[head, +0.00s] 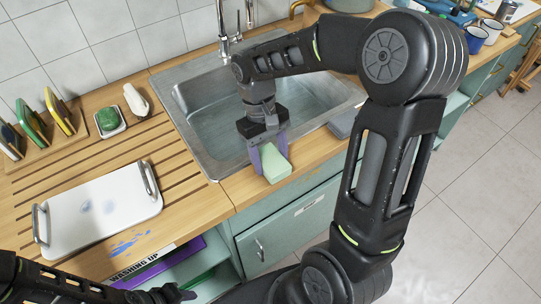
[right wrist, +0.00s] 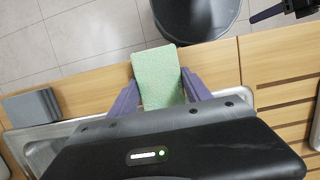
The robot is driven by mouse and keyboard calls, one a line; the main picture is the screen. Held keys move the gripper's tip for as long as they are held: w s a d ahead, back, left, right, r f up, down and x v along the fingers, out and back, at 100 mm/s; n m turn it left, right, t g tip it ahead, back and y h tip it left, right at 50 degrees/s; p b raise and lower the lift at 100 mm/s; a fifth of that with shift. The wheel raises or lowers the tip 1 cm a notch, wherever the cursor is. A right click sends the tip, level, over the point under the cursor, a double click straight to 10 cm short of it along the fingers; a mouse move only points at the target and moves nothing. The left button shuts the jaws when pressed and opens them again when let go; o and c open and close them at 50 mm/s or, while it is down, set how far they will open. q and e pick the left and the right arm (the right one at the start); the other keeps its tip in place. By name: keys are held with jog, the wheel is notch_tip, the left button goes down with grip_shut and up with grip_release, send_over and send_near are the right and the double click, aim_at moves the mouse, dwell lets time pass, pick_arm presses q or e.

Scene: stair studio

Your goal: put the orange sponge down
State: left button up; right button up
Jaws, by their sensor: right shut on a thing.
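My right gripper (head: 271,160) is shut on a pale green sponge (head: 275,166) at the front rim of the sink (head: 205,150). The sponge sticks out between the purple fingers, over the wooden counter's front strip. In the right wrist view the sponge (right wrist: 156,78) sits between both fingers of the right gripper (right wrist: 160,92), above the wood edge. Whether it touches the wood is hard to tell. I see no sponge that is clearly orange. My left gripper (head: 172,292) is low at the bottom left, dark and partly shown; its jaws cannot be read.
A grey block (head: 346,122) lies on the counter right of the sponge. A white tray with metal handles (head: 100,208) lies on the grooved drainboard. A green soap in a dish (head: 110,120) and a wooden rack (head: 38,150) stand behind it. The faucet (head: 223,35) rises behind the sink.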

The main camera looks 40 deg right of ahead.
aim_at(270, 159)
jog(key=shift+f, duration=0.2)
jog(key=o, duration=1.2)
jog(key=shift+r, duration=0.1)
jog(key=shift+r, duration=0.1)
jog(key=shift+r+p, duration=0.3)
jog(key=v, duration=0.5)
jog(key=shift+r+b, duration=0.1)
jog(key=shift+b, duration=0.3)
jog(key=p+v, duration=0.5)
jog(key=v, duration=0.2)
jog(key=shift+p, duration=0.3)
jog(key=shift+s, duration=0.1)
